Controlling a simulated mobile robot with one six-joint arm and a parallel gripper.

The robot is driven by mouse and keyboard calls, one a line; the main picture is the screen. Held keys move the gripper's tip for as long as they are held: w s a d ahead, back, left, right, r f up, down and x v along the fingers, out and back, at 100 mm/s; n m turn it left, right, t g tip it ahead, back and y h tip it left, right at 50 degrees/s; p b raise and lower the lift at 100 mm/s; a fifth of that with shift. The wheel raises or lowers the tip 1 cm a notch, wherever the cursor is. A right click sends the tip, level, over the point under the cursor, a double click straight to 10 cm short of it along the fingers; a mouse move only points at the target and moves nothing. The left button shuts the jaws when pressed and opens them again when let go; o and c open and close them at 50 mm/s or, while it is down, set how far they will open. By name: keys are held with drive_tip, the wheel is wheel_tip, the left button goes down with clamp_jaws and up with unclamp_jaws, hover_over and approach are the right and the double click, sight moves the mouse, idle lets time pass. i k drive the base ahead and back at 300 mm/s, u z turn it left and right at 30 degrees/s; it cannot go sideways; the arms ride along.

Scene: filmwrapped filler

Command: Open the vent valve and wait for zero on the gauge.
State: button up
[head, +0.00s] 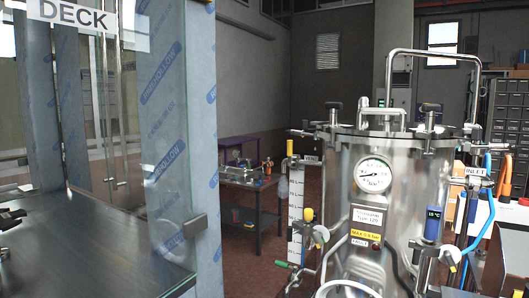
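A steel pressure vessel (349,215) with a clamped lid stands at the right. A round white gauge (374,174) is on its front; its dark needle shows, but the reading is too small to tell. Several valves are around the vessel: one with a yellow knob (309,214) and one with a green handle (281,263) at its left, a small fitting (363,104) on the lid, and one at its lower right (450,256).
A film-wrapped pillar (180,130) and glass panels stand at the left, beside a steel deck (90,250). A dark workbench (252,187) stands behind. Blue and orange hoses (483,235) run at the right. Floor shows between pillar and vessel.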

sight(289, 142)
drive_tip(key=z, duration=0.15)
drive_tip(key=i, duration=0.95)
drive_tip(key=u, duration=0.05)
